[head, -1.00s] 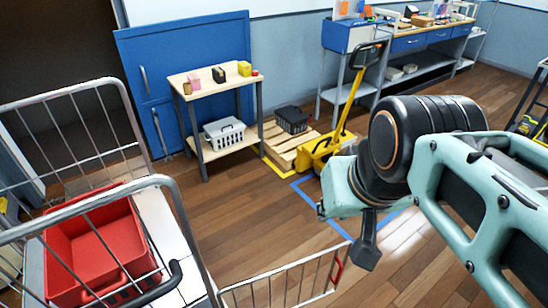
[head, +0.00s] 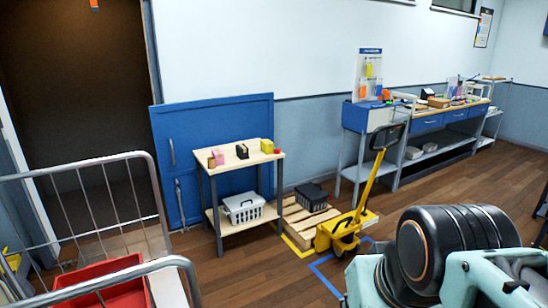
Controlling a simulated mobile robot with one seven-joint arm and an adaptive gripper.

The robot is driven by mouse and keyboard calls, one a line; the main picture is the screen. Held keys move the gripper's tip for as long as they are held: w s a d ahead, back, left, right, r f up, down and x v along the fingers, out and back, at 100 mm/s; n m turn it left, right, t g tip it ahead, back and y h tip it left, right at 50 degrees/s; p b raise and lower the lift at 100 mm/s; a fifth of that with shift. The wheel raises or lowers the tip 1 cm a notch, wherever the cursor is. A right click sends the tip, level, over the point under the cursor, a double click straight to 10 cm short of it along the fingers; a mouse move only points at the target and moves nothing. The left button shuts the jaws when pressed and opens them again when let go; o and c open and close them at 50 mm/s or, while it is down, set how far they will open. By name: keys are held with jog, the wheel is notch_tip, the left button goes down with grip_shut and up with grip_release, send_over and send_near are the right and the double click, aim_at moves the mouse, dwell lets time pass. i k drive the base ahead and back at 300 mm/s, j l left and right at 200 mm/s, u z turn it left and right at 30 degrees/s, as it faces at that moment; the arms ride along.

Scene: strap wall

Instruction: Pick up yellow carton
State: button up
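A small yellow carton (head: 267,146) stands on the right part of the top board of a small wooden-topped shelf cart (head: 232,161), in front of the blue cabinet. A black item (head: 242,151), a pink block (head: 218,156) and a small brown item share that top board with it. My arm shows at the bottom right of the head view, far in front of the cart. My gripper is below the picture edge, so its state is hidden.
A grey basket (head: 243,208) sits on the cart's lower shelf. A pallet (head: 300,222) with a black crate (head: 311,196) and a yellow pallet jack (head: 345,228) stand right of it. A wire cage with a red bin (head: 110,285) is at lower left. Open floor lies before the cart.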

aim_at(267, 146)
jog(key=z, duration=0.5)
jog(key=l+z, duration=0.15)
jog(key=l, duration=0.15)
jog(key=i+l+z, duration=0.25)
jog(key=l, duration=0.2)
jog(key=i+l, duration=0.1)
jog(key=l, duration=0.15)
jog(key=i+l+z, duration=0.15)
jog(key=l, duration=0.15)
jog(key=i+l+z, duration=0.25)
jog(key=i+l, duration=0.3)
jog(key=i, duration=0.15)
jog(key=i+l+u, duration=0.1)
jog(key=i+u, duration=0.15)
jog(key=i, duration=0.25)
jog(key=i+l+u, duration=0.25)
jog(key=i, duration=0.2)
jog(key=i+j+u, duration=0.1)
jog(key=i+u, duration=0.7)
jog(key=u, duration=0.2)
jog(key=i+j+u, duration=0.1)
jog(key=i+u, duration=0.25)
jog(key=u, duration=0.15)
jog(key=i+u, duration=0.35)
jog(key=u, duration=0.15)
